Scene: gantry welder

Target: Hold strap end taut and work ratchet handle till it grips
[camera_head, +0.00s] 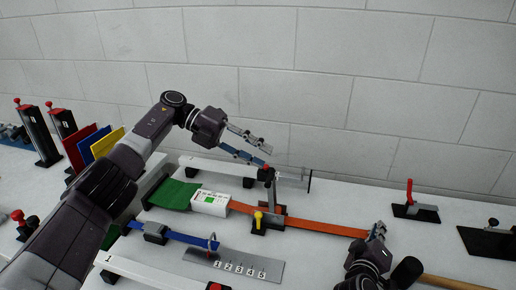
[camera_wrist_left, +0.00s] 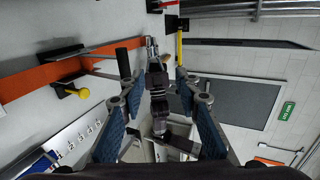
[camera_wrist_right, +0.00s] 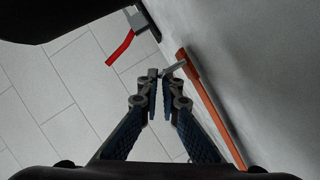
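The orange strap (camera_head: 322,228) runs along the bench from a white box through the ratchet (camera_head: 265,222), which has a yellow knob (camera_head: 258,217) and an upright handle (camera_head: 275,190). In the left wrist view the strap (camera_wrist_left: 45,77) and yellow knob (camera_wrist_left: 82,94) lie to the left. My left gripper (camera_head: 267,154) is open and empty, above and close to the handle's top; contact cannot be told. My right gripper (camera_head: 380,230) is at the strap's right end.
A white box (camera_head: 210,202) and green cloth (camera_head: 174,195) lie left of the ratchet. A numbered metal plate (camera_head: 238,264) and blue strap (camera_head: 190,237) are in front. A red-handled clamp (camera_head: 412,208) stands at right. A brick wall (camera_head: 300,80) is behind.

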